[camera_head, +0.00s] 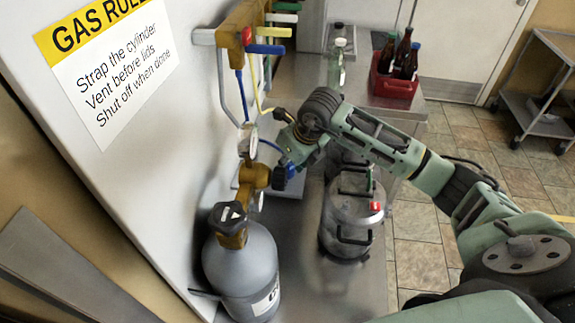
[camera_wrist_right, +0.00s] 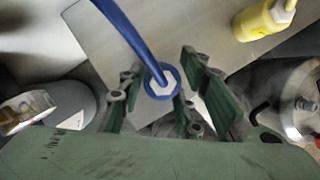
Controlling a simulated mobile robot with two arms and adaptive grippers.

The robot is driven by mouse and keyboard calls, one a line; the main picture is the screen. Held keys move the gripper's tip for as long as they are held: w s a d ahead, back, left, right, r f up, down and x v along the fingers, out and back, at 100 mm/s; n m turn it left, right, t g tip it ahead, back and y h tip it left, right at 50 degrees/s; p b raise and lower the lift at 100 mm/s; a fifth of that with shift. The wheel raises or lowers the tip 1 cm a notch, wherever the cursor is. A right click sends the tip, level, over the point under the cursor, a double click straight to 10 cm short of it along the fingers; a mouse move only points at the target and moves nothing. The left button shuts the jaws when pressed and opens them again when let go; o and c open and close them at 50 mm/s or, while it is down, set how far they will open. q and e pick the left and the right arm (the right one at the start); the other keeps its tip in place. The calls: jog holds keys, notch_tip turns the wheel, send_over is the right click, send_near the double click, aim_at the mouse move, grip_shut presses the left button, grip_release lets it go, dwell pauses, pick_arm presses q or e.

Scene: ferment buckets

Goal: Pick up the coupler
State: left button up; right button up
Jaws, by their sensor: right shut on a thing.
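A blue coupler with a pale hex centre (camera_wrist_right: 163,82) hangs on a blue hose (camera_wrist_right: 130,32). In the wrist view it sits between the two fingers of my right gripper (camera_wrist_right: 160,98), which is shut on it. In the head view my right gripper (camera_head: 281,176) is beside the brass regulator of the grey gas cylinder, above the steel counter. A bit of blue (camera_head: 291,171) shows at its fingers there; most of the coupler is hidden. A second, yellow coupler (camera_wrist_right: 262,20) is at the upper right of the wrist view. My left gripper is out of view.
The grey cylinder (camera_head: 240,273) stands at the wall. A steel keg (camera_head: 350,208) stands right of my right gripper on the counter. A manifold with coloured levers (camera_head: 238,25) juts from the wall. A clear bottle (camera_head: 336,65) and red crate (camera_head: 397,87) stand farther back.

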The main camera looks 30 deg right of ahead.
grip_shut()
jog(key=shift+r, duration=0.5)
jog(key=v, duration=0.1)
jog(key=b+v, duration=0.2)
jog(key=shift+w+r, duration=0.2)
jog(key=shift+r, duration=0.1)
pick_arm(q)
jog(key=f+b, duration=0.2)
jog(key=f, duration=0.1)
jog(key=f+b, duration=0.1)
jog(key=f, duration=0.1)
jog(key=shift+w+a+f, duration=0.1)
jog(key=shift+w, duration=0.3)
pick_arm(e)
jog(key=s+d+r, duration=0.2)
jog(key=s+r, duration=0.4)
jog(key=s, duration=0.4)
jog(key=shift+s+d+r, duration=0.2)
jog(key=shift+s+r, duration=0.15)
